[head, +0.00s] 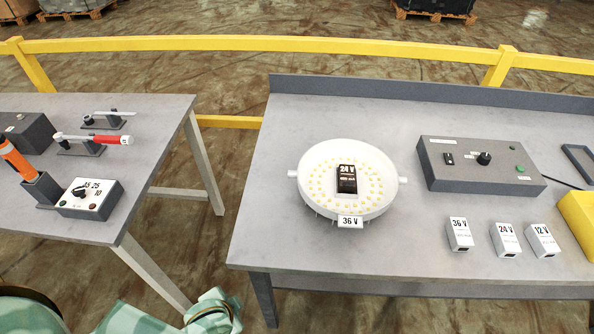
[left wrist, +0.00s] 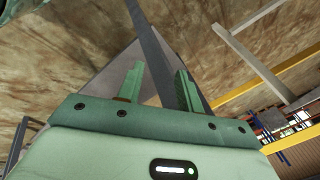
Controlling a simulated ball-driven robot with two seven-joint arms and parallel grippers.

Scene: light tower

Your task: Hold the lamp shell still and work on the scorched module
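The lamp shell (head: 316,205) is a round white dish with small yellow lamps inside and a side knob at left and right. It sits on the right-hand workbench. A black module (head: 346,180) marked 24 V stands in its middle and looks scorched. A 36 V tag (head: 350,222) is on the shell's front. Three white modules lie to the right, marked 36 V (head: 460,235), 24 V (head: 505,240) and 12 V (head: 542,240). In the left wrist view my left gripper (left wrist: 158,85) has its fingers apart with nothing between them. My right gripper is out of view.
A grey control box (head: 480,165) with a knob and green button stands behind the modules. A yellow object (head: 578,222) is at the right edge. The left table (head: 150,130) holds tools and a dial box (head: 90,198). A floor gap separates the tables.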

